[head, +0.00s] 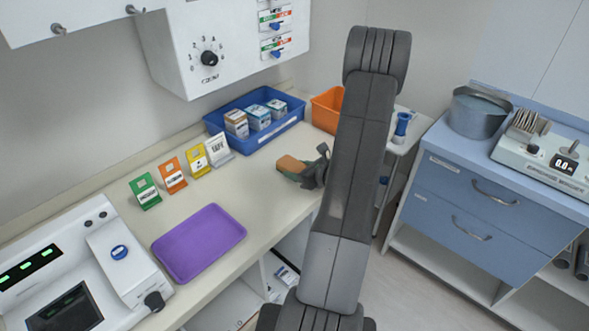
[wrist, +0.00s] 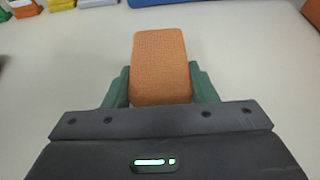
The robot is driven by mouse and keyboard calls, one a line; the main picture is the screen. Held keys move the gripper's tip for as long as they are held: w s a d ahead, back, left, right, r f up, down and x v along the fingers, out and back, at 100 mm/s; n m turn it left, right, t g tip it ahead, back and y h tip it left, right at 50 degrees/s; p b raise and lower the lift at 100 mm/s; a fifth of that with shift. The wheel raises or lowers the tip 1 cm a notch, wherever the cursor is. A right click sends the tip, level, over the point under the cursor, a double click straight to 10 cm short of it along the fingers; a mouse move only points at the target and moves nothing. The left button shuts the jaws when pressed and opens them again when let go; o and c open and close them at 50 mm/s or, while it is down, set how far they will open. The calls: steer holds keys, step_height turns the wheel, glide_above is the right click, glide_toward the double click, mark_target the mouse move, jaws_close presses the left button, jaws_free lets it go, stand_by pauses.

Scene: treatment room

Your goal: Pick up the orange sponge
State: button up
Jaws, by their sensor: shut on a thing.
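In the wrist view the sponge (wrist: 160,66) sticks out forward from between the green fingers. My gripper (head: 305,174) is shut on it, with one finger on each side, as the wrist view (wrist: 160,88) shows. The sponge's near end is hidden by the gripper body. I cannot tell whether the sponge touches the counter.
A purple tray (head: 199,243) lies on the counter (head: 252,198) at front left. Several coloured cards, such as the green one (head: 145,191), stand behind it. A blue bin (head: 254,121) with boxes and an orange bin (head: 327,109) stand at the back. A blue cabinet (head: 487,204) is at right.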

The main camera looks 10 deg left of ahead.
mark_target(298, 168)
steer(key=shift+r, duration=0.1)
steer(key=shift+r+b, duration=0.5)
steer(key=shift+r, duration=4.4)
steer(key=o, duration=0.3)
steer(key=shift+c, duration=1.3)
